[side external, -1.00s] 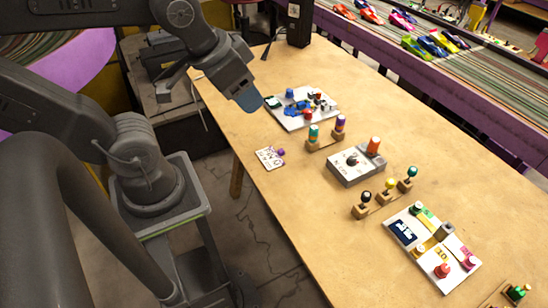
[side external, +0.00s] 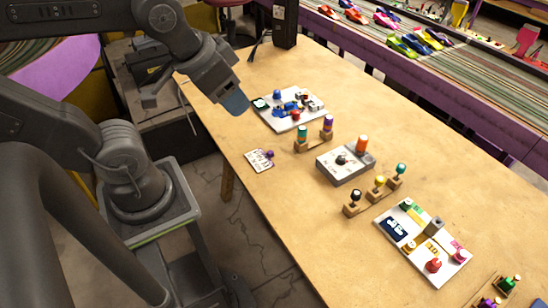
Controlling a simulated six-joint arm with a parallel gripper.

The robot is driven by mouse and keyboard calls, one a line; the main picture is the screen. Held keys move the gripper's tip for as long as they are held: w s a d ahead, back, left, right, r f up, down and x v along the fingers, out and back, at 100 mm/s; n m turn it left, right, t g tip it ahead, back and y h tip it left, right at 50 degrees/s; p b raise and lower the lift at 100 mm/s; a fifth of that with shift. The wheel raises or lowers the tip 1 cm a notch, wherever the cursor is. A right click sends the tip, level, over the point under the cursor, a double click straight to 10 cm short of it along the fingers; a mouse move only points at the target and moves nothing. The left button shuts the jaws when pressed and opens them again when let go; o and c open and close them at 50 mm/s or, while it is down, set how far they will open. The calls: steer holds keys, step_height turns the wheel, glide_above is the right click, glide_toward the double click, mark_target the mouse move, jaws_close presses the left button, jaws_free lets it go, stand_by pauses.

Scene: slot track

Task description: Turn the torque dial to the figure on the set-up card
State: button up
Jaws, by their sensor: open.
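A grey box with a pale top (side external: 345,165) stands mid-table, with a small dark knob (side external: 341,160) on its face that looks like the torque dial. The markings around it are too small to read. My gripper (side external: 236,103) hangs at the table's left edge, left of the white board, well away from the dial. It is open, and nothing shows in it.
A white board (side external: 275,121) with blue, red and dark parts lies behind the card. Wooden stands with coloured pegs (side external: 313,141) and knobs (side external: 373,195) flank the grey box. A second board (side external: 396,249) lies in front. Bare table lies between card and box.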

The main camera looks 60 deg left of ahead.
steer(key=n+g, duration=0.6)
steer(key=n, duration=0.9)
glide_above(342, 157)
step_height(342, 157, down, 18)
steer(key=f, duration=0.1)
step_height(342, 157, down, 13)
steer(key=shift+s+r, duration=0.1)
